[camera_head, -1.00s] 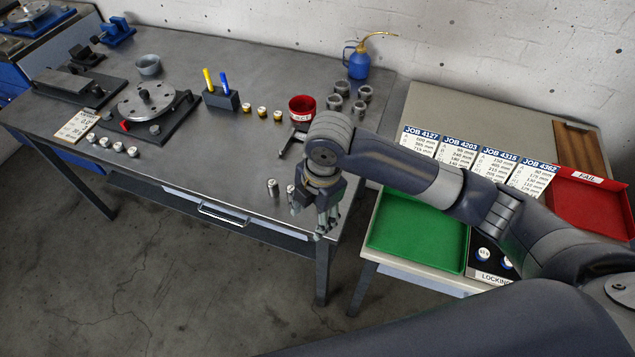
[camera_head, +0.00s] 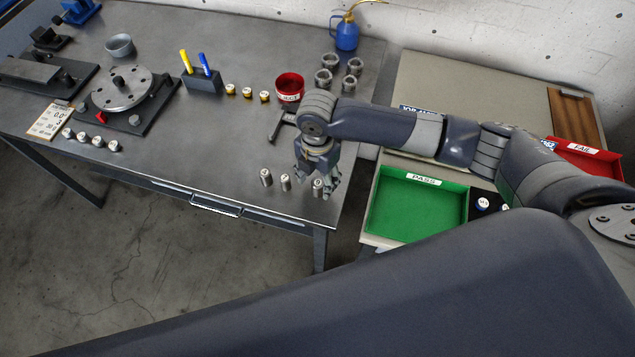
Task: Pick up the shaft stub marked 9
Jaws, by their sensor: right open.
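Three small metal shaft stubs stand upright in a row near the front right edge of the grey bench (camera_head: 225,150): a left stub (camera_head: 265,177), a middle stub (camera_head: 285,182) and a right stub (camera_head: 318,188). Their top marks are too small to read, so I cannot tell which is 9. My right gripper (camera_head: 320,180) is open and points down at the right stub, which shows among its fingers. I cannot tell whether they touch it. My left gripper is not in view.
A black caliper-like tool (camera_head: 278,128), a red cup (camera_head: 290,87) and several grey collars (camera_head: 328,60) lie behind the gripper. A green PASS tray (camera_head: 415,205) is to the right.

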